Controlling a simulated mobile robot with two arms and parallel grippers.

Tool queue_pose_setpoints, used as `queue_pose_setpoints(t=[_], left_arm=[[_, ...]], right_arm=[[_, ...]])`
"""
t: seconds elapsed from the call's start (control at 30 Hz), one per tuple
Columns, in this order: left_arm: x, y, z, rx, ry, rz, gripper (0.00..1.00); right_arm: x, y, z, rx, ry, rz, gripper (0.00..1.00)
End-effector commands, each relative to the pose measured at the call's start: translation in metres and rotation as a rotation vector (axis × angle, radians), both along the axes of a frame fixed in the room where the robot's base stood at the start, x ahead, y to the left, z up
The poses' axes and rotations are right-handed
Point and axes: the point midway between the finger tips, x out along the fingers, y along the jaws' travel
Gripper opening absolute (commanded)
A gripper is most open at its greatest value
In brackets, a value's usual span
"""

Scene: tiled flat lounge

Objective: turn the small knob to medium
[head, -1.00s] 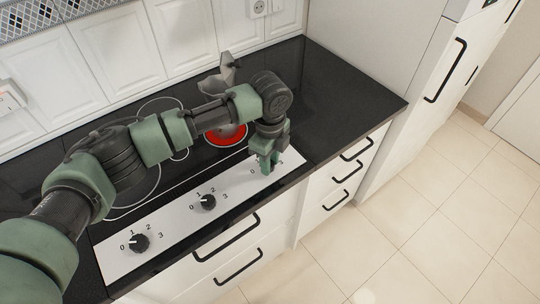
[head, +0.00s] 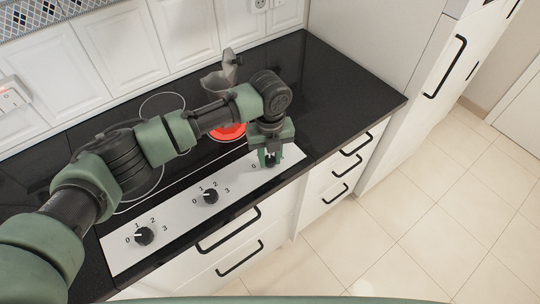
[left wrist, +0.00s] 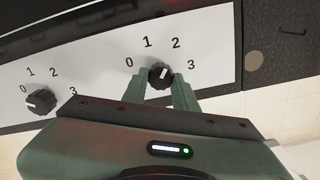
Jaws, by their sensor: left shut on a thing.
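A white control panel (head: 178,219) with several printed numbers carries three black knobs along the front of the cooktop. My left gripper (head: 270,160) is at the rightmost knob, with its fingers on either side. In the left wrist view this knob (left wrist: 159,74) sits between the fingertips of my gripper (left wrist: 160,88), which is shut on it. Its white mark points up and to the right, roughly toward the 2. The middle knob (head: 210,196) and the left knob (head: 144,236) stand free. My right gripper is not in view.
Drawers with black handles (head: 228,230) are below the panel. The dark counter (head: 335,92) at right is clear.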

Motion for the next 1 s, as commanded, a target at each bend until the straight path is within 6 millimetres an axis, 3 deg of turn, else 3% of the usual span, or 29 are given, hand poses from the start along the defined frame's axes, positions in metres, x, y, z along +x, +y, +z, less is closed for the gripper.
queue_pose_setpoints(t=[0.6, 0.63, 0.7, 1.0], left_arm=[[0.0017, -0.0005, 0.0026, -0.003, -0.005, -0.045, 0.0], [0.0016, -0.0004, 0.0026, -0.003, -0.005, -0.045, 0.31], [0.0016, -0.0004, 0.0026, -0.003, -0.005, -0.045, 0.5], [0.0006, -0.0001, 0.0013, -0.002, -0.001, -0.045, 0.5]], right_arm=[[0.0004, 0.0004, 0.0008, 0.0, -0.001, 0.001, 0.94], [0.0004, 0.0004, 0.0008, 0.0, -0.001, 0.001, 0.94], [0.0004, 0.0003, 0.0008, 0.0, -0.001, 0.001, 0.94], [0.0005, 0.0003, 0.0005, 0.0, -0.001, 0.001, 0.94]])
